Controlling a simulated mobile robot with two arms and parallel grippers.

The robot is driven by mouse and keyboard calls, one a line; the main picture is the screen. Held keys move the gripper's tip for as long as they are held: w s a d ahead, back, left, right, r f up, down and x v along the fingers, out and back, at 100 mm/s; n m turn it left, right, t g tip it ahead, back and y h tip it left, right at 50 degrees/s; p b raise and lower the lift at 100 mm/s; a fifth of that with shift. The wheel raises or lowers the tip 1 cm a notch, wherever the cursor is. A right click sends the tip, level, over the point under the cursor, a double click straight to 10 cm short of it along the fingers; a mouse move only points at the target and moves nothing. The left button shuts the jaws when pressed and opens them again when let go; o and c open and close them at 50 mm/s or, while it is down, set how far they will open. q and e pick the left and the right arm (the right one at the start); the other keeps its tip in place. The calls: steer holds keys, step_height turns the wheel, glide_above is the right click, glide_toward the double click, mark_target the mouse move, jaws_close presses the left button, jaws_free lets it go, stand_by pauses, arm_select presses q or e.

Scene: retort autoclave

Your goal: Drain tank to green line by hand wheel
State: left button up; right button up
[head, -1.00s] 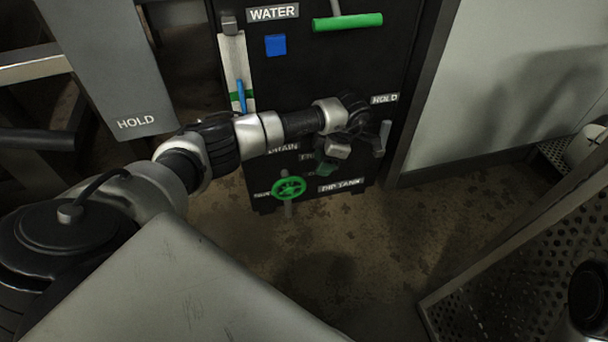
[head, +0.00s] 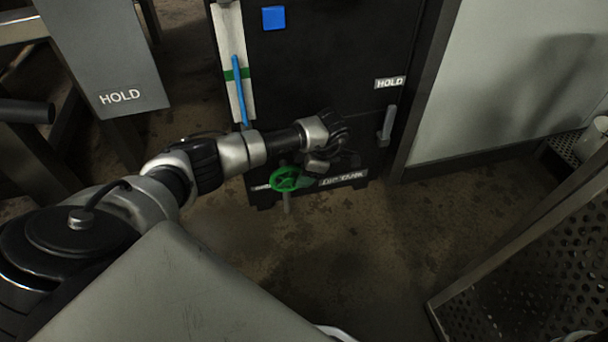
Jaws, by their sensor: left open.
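The green hand wheel (head: 285,180) is low on the front of the black cabinet (head: 330,60), with a grey stem below it. My left gripper (head: 322,165) is open, just right of the wheel and close to the cabinet front. It appears apart from the wheel. A darker green part shows between them, mostly hidden by the gripper. The level gauge (head: 226,45) is a pale strip at the cabinet's upper left. Its blue column (head: 238,95) reaches above the green line (head: 230,75). The DIP TANK label (head: 343,181) is partly covered. My right gripper is not in view.
A HOLD label (head: 390,82) and a grey lever (head: 387,126) are on the cabinet's right side. A blue square (head: 273,17) sits higher up. A grey HOLD panel (head: 120,97) stands left. A perforated metal rack (head: 530,250) stands right. Floor before the cabinet is clear.

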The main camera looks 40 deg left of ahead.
arm_select(q)
steer(key=shift+r, duration=0.1)
jaws_close()
steer(key=shift+a, duration=0.1)
